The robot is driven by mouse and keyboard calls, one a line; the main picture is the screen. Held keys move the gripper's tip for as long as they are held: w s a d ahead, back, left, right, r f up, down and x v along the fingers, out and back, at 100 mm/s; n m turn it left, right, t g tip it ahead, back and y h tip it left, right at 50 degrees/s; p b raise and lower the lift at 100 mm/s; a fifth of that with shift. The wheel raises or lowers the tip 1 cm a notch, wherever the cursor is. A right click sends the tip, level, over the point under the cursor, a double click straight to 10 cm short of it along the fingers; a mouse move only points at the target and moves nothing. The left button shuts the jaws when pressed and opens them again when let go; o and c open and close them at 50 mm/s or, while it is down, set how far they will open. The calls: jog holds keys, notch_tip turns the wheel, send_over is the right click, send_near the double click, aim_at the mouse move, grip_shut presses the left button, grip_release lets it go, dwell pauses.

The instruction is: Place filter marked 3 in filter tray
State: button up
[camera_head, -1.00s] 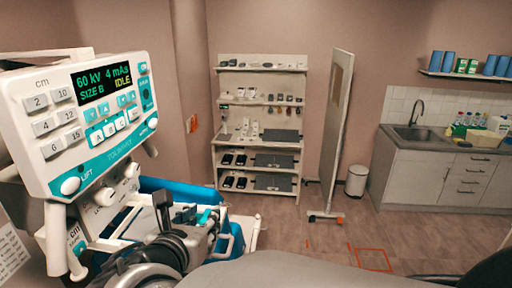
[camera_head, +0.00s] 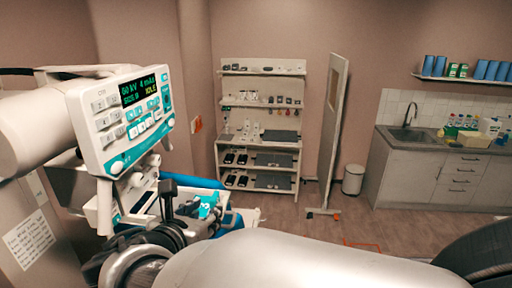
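No filter with a readable 3 can be made out, and I cannot tell which thing is the filter tray. Small items stand on the shelf rack (camera_head: 226,122) at the back, too small to read. A white X-ray console (camera_head: 125,115) with a lit display and teal keys is at the left. A teal piece (camera_head: 207,206) shows below it, among white and dark parts. The dark end of my arm, with my gripper (camera_head: 188,212), is in this cluttered area at lower left. Its fingers cannot be told apart clearly, nor whether it holds anything.
A white upright panel on feet (camera_head: 329,140) stands right of the rack. A white bin (camera_head: 353,180) is beside the sink cabinet (camera_head: 425,180). Bottles and a box are on the counter. The wooden floor (camera_head: 290,217) before the rack is largely clear.

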jog(key=s+d+f+m+g+h, duration=0.15)
jog(key=s+d+m+g, duration=0.3)
jog(key=d+m, duration=0.7)
jog(key=s+d+f+m+g+h, duration=0.1)
jog(key=s+d+f+m+g, duration=0.15)
jog(key=s+d+m, duration=0.8)
jog(key=s+d+f+m+g+y, duration=0.1)
jog(key=s+d+m+y, duration=0.3)
jog(key=m, duration=0.7)
jog(key=shift+s+f, duration=0.8)
jog(key=shift+s, duration=0.25)
jog(key=shift+a+y, duration=0.1)
jog(key=shift+y, duration=0.15)
